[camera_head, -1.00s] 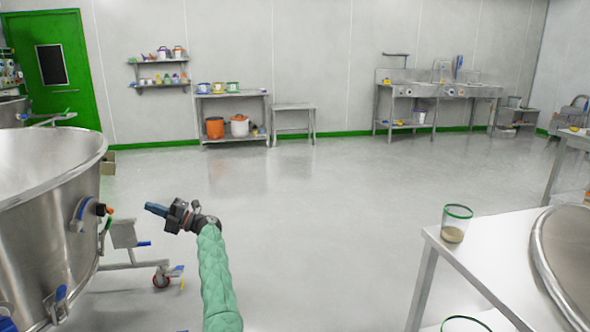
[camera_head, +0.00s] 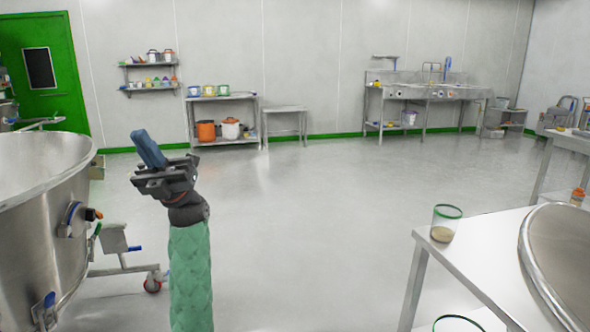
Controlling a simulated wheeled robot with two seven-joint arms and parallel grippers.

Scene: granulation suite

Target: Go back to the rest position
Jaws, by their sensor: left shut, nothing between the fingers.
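My left gripper (camera_head: 148,147) stands up over the open floor at the left, its blue fingers shut together with nothing between them. Its arm, in a green quilted sleeve, rises from the bottom edge. The gripper is right of the big steel vessel and apart from it in the picture. My right gripper is not in view.
A large steel vessel (camera_head: 38,215) on a wheeled frame stands at the left. A steel table (camera_head: 470,258) at the right holds a green-rimmed glass (camera_head: 445,223) and a big round steel piece (camera_head: 562,250). The middle floor is clear. A sink unit (camera_head: 420,92) lines the back wall.

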